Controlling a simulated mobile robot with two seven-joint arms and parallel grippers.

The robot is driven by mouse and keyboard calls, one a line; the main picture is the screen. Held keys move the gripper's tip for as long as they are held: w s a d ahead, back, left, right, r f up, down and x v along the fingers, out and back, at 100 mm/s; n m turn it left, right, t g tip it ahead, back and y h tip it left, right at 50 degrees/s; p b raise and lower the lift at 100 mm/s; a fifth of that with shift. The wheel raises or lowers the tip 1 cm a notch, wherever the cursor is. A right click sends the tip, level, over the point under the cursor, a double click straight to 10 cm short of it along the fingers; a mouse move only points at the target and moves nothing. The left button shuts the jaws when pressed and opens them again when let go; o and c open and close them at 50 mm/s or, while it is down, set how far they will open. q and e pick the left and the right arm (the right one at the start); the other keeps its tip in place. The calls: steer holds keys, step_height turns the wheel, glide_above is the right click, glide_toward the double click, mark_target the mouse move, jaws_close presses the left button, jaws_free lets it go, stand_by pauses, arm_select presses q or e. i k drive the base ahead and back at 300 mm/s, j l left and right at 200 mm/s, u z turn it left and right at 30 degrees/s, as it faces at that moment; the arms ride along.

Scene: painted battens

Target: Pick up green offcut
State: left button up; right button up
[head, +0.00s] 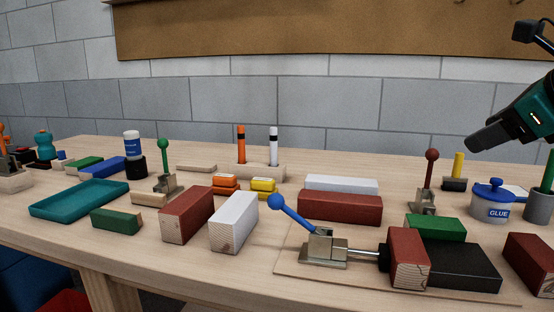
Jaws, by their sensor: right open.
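A short green block (117,220) lies near the table's front edge at the left, just in front of a teal tray. A second green block (435,227) lies at the right, behind a red block and a black block. A flatter green piece (84,163) lies at the far left, behind the tray. I cannot tell for certain which one is called the offcut. My right gripper (474,144) is open and empty, raised above the table's right rear, apart from all the green pieces. My left gripper is not in view.
The teal tray (72,202) is empty. A blue-handled clamp (322,246) stands at the front, its plunger against a red block (408,258) beside a black block (460,266). Red (187,215) and white (234,222) battens stand mid-table. A glue pot (490,204) stands at right.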

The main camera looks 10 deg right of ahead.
mark_target(432, 227)
steer(key=k+j, duration=0.1)
steer(key=k, duration=0.9)
